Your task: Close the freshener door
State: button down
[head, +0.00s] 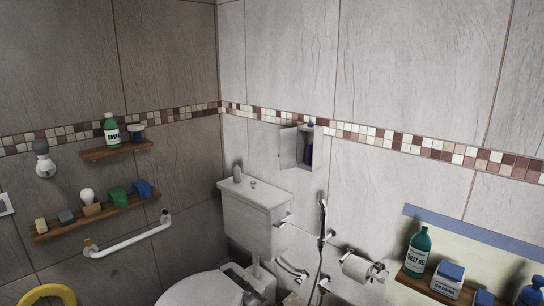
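The freshener cabinet (308,147) is a small white box on the right-hand wall, above and to the right of the toilet cistern. Its door (288,147) is hinged on the left and stands open, swung out to the left. A dark purple item (308,152) shows inside the box. My gripper is not in view.
A hose (322,235) and paper roll (357,267) are on the wall. A shelf (432,285) with bottles is at lower right. A grab bar (130,243) is at left.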

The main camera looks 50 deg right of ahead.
aim_at(288, 137)
jog(key=i, duration=0.85)
jog(key=u, duration=0.05)
